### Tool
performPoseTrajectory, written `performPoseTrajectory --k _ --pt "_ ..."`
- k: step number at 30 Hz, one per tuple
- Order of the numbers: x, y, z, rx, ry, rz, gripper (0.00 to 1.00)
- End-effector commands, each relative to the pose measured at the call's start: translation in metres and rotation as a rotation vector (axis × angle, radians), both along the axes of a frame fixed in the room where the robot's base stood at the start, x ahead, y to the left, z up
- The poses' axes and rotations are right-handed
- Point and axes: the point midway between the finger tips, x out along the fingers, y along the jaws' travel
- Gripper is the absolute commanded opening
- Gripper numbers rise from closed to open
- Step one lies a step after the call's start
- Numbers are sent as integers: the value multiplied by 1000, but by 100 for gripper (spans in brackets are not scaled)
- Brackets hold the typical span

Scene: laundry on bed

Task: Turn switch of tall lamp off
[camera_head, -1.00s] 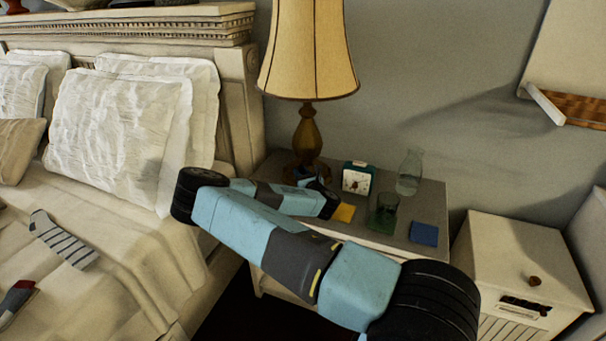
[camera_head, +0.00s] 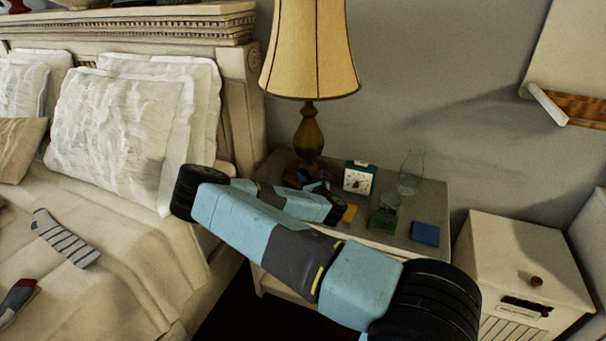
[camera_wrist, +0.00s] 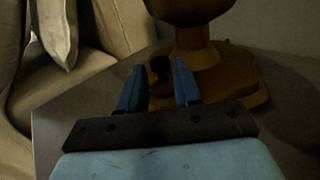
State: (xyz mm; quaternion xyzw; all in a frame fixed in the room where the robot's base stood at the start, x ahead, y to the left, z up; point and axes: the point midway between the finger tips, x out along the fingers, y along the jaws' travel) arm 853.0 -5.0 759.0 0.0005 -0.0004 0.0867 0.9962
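The tall lamp has a yellowish shade (camera_head: 309,50) and a brown turned body (camera_head: 309,135). It stands on the nightstand beside the bed. Its wooden foot (camera_wrist: 245,87) fills the upper right of the wrist view. A small dark switch (camera_wrist: 160,68) sits at the left of the lamp foot. My gripper (camera_wrist: 159,72) is open, with its two blue fingers apart on either side of the switch as seen from the wrist. I cannot tell whether they touch it. In the head view my arm partly hides the gripper and the lamp foot.
On the nightstand (camera_head: 432,200) are a green clock (camera_head: 359,178), a glass carafe (camera_head: 410,172), a green glass (camera_head: 384,214), a blue pad (camera_head: 425,234) and a partly hidden yellow note (camera_head: 350,213). The bed with pillows (camera_head: 118,130) is at left, a white cabinet (camera_head: 520,265) at right.

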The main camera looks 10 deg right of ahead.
Motion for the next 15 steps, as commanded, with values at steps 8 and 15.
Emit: performPoseTrajectory --k 8,15 --pt "-55 -10 0 -1 1 -2 33" --pt "-89 -16 0 -1 0 0 33"
